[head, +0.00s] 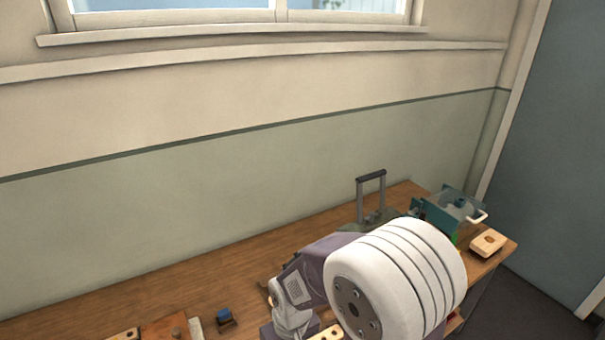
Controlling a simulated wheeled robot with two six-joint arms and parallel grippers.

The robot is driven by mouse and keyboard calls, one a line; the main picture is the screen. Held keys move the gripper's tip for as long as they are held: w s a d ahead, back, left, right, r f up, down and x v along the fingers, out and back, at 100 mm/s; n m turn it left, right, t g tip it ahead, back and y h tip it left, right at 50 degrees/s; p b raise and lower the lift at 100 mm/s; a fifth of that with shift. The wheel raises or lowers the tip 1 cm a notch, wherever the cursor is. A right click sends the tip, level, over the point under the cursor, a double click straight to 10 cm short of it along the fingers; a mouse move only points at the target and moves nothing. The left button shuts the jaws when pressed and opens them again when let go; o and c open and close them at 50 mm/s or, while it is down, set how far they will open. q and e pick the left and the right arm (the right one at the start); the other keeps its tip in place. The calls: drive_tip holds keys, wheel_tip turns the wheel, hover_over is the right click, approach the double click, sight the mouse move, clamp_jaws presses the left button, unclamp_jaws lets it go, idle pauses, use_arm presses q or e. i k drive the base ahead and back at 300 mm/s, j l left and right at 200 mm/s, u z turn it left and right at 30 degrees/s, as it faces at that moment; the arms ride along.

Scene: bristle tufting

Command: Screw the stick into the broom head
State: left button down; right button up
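A pale wooden block (488,243) with a dark hole in its top lies at the right end of the bench; it may be a broom head, but I cannot tell for sure. No stick can be made out. One of my arms, with a large white joint and purple links, fills the lower middle and hides part of the bench. No gripper fingers can be made out on it, and my other arm does not show.
The wooden bench (240,271) runs along the wall. A teal fixture (436,216) and a grey-handled thing (370,178) stand towards its right end. A small blue item (224,315) and a brown board (165,329) lie at the front left. The bench's back left is clear.

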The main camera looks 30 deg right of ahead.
sight(484, 247)
drive_tip(key=z, duration=2.55)
